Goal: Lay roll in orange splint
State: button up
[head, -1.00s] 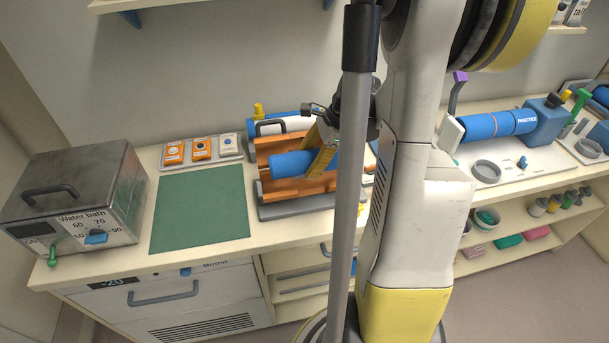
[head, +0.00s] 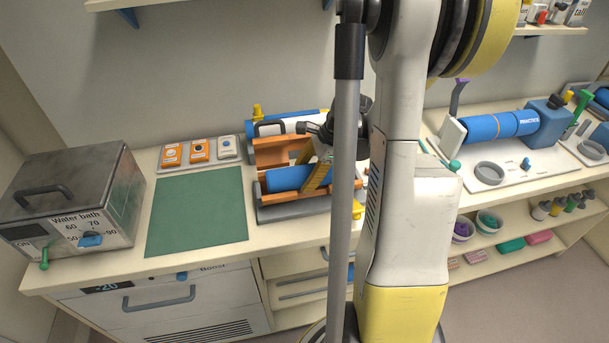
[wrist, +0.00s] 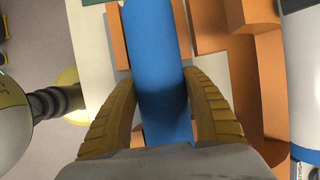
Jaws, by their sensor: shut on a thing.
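My gripper (wrist: 163,100) is shut on the blue roll (wrist: 155,50), with its yellow ribbed fingers on either side of it. In the head view the roll (head: 287,178) lies lengthwise along the orange splint (head: 275,147), over its front part. Orange parts of the splint (wrist: 205,25) show on both sides of the roll in the wrist view. I cannot tell whether the roll touches the splint or hangs just above it. My gripper (head: 318,177) is partly hidden by my arm in the head view, as is the roll's right end.
A green mat (head: 197,211) lies clear to the left, with a metal water bath (head: 70,200) beyond it. A tray of small boxes (head: 199,150) and a blue-and-white cylinder (head: 285,125) are behind. Another blue roll on a white board (head: 490,165) stands to the right.

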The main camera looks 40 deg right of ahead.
jog(key=shift+f, duration=0.2)
jog(key=o, duration=1.3)
jog(key=shift+r, duration=0.1)
jog(key=shift+r, duration=0.2)
jog(key=p+v, duration=0.4)
jog(key=v, duration=0.8)
jog(key=shift+d+r, duration=0.1)
jog(key=shift+r, duration=0.25)
jog(key=s+a+r+n+t+h, duration=0.1)
jog(key=a+r+n, duration=0.1)
jog(key=a+n, duration=0.6)
jog(key=s+a+r+n+t+h, duration=0.1)
jog(key=a+r+n, duration=0.2)
jog(key=a+n, duration=0.5)
jog(key=s+a+r+n+t, duration=0.1)
jog(key=a+r+n, duration=0.1)
jog(key=a+n, duration=0.6)
jog(key=shift+s+a+r+h, duration=0.1)
jog(key=shift+s+a+h, duration=0.1)
jog(key=shift+a, duration=1)
jog(key=shift+s+a+r+h, duration=0.1)
jog(key=shift+s+a+h, duration=0.1)
jog(key=shift+a, duration=1)
